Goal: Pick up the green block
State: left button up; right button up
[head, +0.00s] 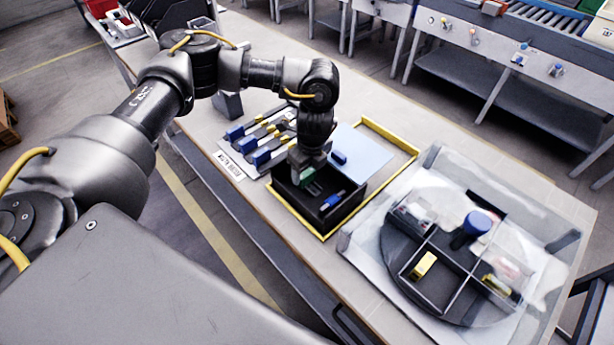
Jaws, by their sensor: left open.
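The green block (307,176) shows in the head view at the left part of a black open tray (318,215), partly hidden under my left gripper (306,166). My left gripper points down over the tray, with its fingers at the block. It is open; I cannot tell whether the fingers touch the block. A blue-handled tool (331,201) lies in the same tray, to the right of the block. My right gripper is not in view.
Several blue-handled screwdrivers (262,157) lie left of the tray. A light blue sheet (362,150) lies behind it, inside a yellow border (398,137). At right, a clear-covered round divided tray (437,290) holds a blue-topped object (476,224) and a yellow block (423,265).

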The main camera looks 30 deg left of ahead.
pick_arm(q)
jog(key=shift+a+f, duration=0.25)
jog(key=shift+f, duration=0.95)
jog(key=c, duration=1.1)
jog(key=shift+o, duration=0.2)
jog(key=shift+r, duration=0.1)
jog(key=shift+w+r, duration=0.15)
jog(key=shift+r, duration=0.4)
jog(key=r, duration=0.2)
jog(key=shift+s+d+r, duration=0.2)
jog(key=shift+s+r, duration=0.05)
jog(key=shift+r, duration=0.1)
jog(key=s+d+r+b, duration=0.2)
jog(key=s+d+r, duration=0.3)
jog(key=s+r, duration=0.4)
jog(key=s, duration=0.3)
jog(key=shift+s+d, duration=0.2)
jog(key=shift+d, duration=0.2)
